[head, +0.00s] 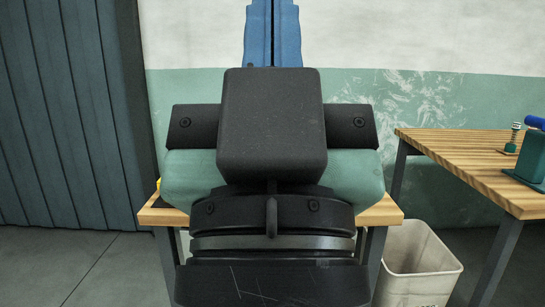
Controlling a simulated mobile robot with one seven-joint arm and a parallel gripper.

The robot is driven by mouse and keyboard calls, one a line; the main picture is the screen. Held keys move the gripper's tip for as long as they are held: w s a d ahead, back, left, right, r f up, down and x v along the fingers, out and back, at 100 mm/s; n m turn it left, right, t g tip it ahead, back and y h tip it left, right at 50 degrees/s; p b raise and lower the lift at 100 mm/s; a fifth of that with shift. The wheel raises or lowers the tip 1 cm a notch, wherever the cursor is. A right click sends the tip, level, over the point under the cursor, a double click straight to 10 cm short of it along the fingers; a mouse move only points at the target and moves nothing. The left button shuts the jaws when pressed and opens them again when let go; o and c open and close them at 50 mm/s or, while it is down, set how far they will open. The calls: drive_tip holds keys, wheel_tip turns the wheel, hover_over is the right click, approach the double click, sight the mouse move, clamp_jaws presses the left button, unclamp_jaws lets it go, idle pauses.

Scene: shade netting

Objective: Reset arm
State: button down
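My gripper (272,125) is in the middle of the head view, seen from behind as a black block with a dark bar sticking out on either side. My black wrist fills the space below it. The fingers are hidden by the gripper's own body, so I cannot see whether they are open or hold anything. My arm hides most of a small wooden table (384,215) behind it.
A rounded green thing (350,180) shows behind my gripper, and a blue upright thing (288,35) above it. A wooden workbench (460,160) at right carries a green block (530,158). A whitish bin (418,264) stands between the tables. A dark curtain (70,120) hangs at left.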

wheel_tip(320, 180, up, 30)
drive_tip(key=p, duration=2.7)
drive_tip(key=shift+f, duration=0.15)
